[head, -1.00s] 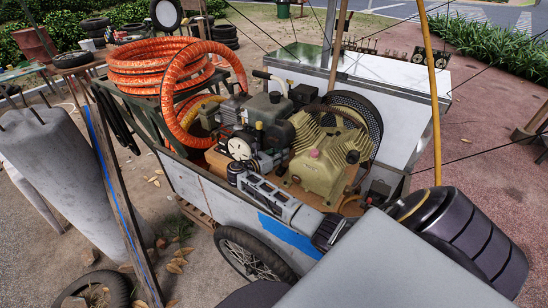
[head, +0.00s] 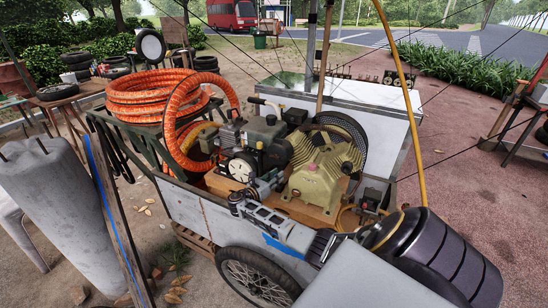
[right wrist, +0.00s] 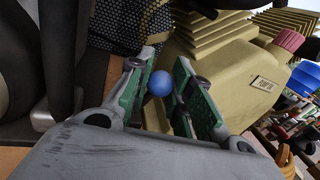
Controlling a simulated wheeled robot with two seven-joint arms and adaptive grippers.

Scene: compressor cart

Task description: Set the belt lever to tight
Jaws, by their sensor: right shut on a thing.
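The belt lever shows by its blue ball knob (right wrist: 160,83) in the right wrist view. The knob sits between the green pads of my right gripper (right wrist: 158,88), which is shut on it. In the head view my right gripper (head: 266,184) reaches in from the lower right, between the engine (head: 262,135) and the tan pump (head: 326,182). The lever's arm and any tight or loose markings are hidden or too small to tell. My left gripper is in neither view now.
The engine and pump stand on a wooden board in a white cart (head: 190,212). A belt guard (head: 345,132) is close behind the pump. An orange hose coil (head: 160,92) lies at the left. A yellow pole (head: 400,100) rises at the right.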

